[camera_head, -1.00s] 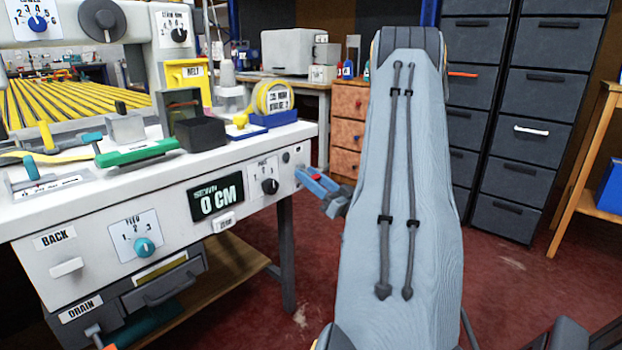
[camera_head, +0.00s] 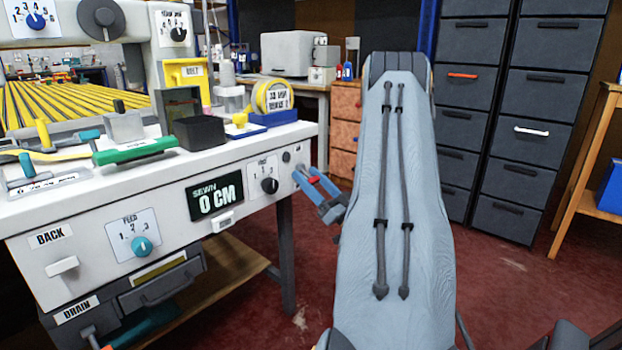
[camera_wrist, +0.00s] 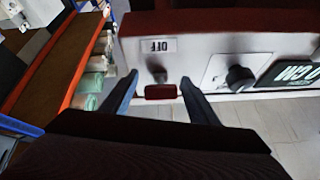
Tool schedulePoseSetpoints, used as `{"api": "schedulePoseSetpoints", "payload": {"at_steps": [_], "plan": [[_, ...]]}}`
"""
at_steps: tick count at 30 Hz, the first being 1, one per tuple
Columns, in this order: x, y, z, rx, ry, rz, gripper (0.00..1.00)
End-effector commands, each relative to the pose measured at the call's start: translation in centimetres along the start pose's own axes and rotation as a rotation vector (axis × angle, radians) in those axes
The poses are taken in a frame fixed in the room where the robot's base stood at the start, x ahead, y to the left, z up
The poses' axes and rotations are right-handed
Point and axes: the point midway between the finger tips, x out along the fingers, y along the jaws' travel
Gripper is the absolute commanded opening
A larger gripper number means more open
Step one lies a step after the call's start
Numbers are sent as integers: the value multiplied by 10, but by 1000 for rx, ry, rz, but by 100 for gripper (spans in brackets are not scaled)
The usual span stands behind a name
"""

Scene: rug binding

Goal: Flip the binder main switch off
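The main switch is a toggle with a grey stem and a dark red handle (camera_wrist: 160,92) on the white front panel. It sits beside an upside-down OFF label (camera_wrist: 157,45) in the wrist view. My gripper (camera_wrist: 159,78) is open, with one dark finger on each side of the handle and a visible gap on both sides. Whether the fingers reach as deep as the handle is hard to tell. In the head view my gripper (camera_head: 308,176) is at the right end of the binder's panel, with a small red part (camera_head: 314,180) between its blue fingers.
A black knob (camera_head: 270,185) and the "0 CM" display (camera_head: 215,196) are on the panel left of my gripper. The binder table (camera_head: 250,142) carries a tape roll (camera_head: 273,97). Drawer cabinets (camera_head: 535,130) stand behind at right. Red floor lies open between.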

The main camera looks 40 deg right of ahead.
Motion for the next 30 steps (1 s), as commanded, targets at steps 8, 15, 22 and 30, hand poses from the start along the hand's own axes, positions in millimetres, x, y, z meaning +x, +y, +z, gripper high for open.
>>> {"api": "schedulePoseSetpoints", "payload": {"at_steps": [8, 15, 22, 30], "plan": [[0, -1, 0, 0, 0, -2, 54], [-27, 1, 2, 0, 0, 2, 54], [-39, 1, 3, -1, 1, -1, 54], [-54, 1, 4, -1, 0, -1, 54]]}}
